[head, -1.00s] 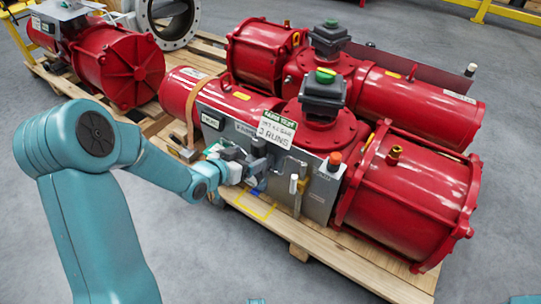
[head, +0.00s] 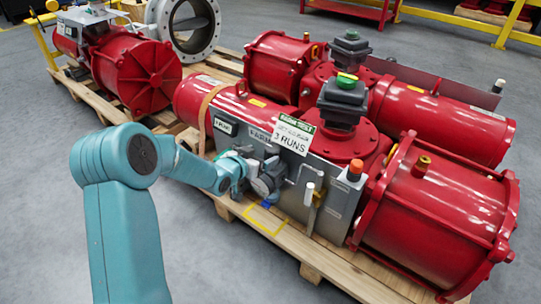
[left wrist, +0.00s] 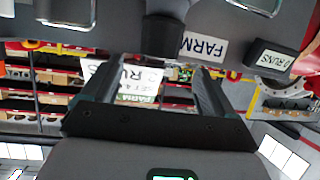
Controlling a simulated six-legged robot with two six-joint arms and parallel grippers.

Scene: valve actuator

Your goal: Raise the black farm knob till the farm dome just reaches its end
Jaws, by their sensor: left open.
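My left gripper (head: 262,181) is at the front face of the near red actuator's grey panel, below the FARM label (head: 258,135). In the left wrist view, its two fingers (left wrist: 160,75) are spread with a gap between them. A dark cylinder, likely the black farm knob (left wrist: 162,35), stands just past the fingertips, in line with the gap; I cannot tell whether they touch it. In the head view the gripper and dark parts overlap there. A black box with a green and yellow dome (head: 347,77), possibly the farm dome, tops the near actuator. My right gripper is not in view.
A sign reading 3 RUNS (head: 293,134) stands close above the gripper. A second red actuator (head: 440,120) lies behind. The wooden pallet (head: 312,274) bears them; grey floor in front is clear.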

